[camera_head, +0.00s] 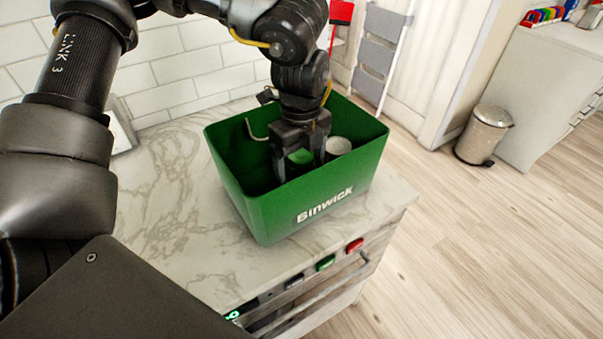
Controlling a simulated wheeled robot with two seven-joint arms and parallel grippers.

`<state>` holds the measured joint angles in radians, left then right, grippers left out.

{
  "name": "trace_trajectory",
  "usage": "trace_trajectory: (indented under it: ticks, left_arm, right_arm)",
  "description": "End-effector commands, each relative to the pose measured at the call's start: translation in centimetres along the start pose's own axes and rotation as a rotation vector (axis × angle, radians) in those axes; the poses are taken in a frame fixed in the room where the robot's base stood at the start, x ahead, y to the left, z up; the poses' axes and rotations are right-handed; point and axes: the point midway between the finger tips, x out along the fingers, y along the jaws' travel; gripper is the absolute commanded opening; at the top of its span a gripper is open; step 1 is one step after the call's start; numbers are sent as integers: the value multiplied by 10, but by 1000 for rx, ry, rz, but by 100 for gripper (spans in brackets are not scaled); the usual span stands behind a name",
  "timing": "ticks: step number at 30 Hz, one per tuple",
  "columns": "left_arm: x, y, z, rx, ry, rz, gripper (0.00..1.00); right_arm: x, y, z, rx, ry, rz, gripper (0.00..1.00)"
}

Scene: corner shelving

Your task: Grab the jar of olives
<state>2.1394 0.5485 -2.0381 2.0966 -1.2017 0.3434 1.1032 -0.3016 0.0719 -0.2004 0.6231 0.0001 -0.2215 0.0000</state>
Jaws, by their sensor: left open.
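My left gripper (300,166) reaches down into a green bin (325,203) marked "Binwick" on the marble counter. Its two fingers are open, pointing down. A green-topped round item (301,157) shows between the fingers and could be the jar of olives. I see no label, and its lower part is hidden by the fingers and the bin's front wall. I cannot tell whether the fingers touch it. My right gripper is not in view.
A pale round-topped item (338,146) stands in the bin just right of the gripper. A thin, pale curved piece (254,130) shows at the bin's left inside. A trash can (484,135) stands on the floor.

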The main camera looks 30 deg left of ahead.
Motion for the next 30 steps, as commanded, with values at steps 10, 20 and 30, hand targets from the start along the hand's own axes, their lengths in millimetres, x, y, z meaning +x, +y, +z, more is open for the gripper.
trace_trajectory:
  ticks: [10,20,30]
  left_arm:
    - [0,0,0,0,0,0,44]
    - [-1,0,0,0,0,-1,19]
    - [-35,-1,0,-1,1,-6,19]
  right_arm:
    - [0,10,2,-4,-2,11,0]
    - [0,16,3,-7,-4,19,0]
    - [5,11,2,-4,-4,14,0]
